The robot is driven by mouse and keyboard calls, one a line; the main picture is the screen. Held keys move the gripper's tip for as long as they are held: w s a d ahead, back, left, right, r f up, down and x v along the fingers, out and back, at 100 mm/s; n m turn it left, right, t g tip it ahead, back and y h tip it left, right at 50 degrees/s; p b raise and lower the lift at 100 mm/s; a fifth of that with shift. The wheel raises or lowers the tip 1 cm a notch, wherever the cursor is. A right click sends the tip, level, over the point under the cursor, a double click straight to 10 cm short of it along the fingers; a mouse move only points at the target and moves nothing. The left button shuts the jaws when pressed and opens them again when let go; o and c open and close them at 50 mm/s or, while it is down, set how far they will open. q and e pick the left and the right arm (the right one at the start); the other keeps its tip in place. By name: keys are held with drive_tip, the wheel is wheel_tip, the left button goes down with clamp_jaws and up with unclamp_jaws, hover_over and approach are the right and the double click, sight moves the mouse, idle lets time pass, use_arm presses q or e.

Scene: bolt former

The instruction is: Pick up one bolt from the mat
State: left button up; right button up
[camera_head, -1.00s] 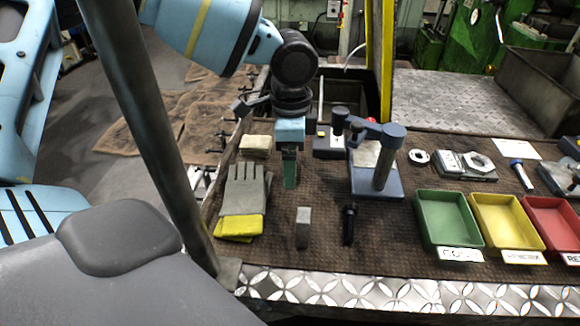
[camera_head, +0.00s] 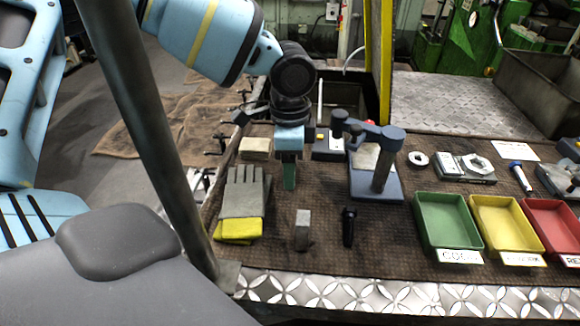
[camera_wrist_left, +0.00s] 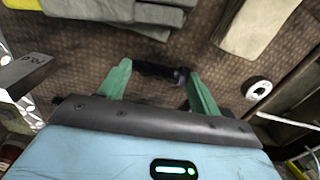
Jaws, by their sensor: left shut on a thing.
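My left gripper (camera_head: 289,184) points down over the brown mat (camera_head: 275,262), between the grey glove and the blue-grey gauge stand. In the left wrist view its green fingers (camera_wrist_left: 160,73) are shut on a dark bolt (camera_wrist_left: 155,70), which lies crosswise between the tips. The bolt is close to the mat; I cannot tell whether it touches it. In the head view the fingers hide this bolt. A black, bolt-like piece (camera_head: 348,227) stands or lies near the front of the mat, beside a grey block (camera_head: 303,230). My right gripper is not in view.
Grey gloves with yellow cuffs (camera_head: 240,205) lie left of my gripper. The gauge stand (camera_head: 378,185) is close on its right. Green (camera_head: 424,238), yellow (camera_head: 487,236) and red (camera_head: 545,232) trays stand at the right. A metal tread edge (camera_head: 400,293) bounds the front.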

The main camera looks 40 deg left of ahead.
use_arm(q)
wheel_tip(320, 180, up, 10)
idle(0.5)
drive_tip(key=shift+s+a, duration=0.1)
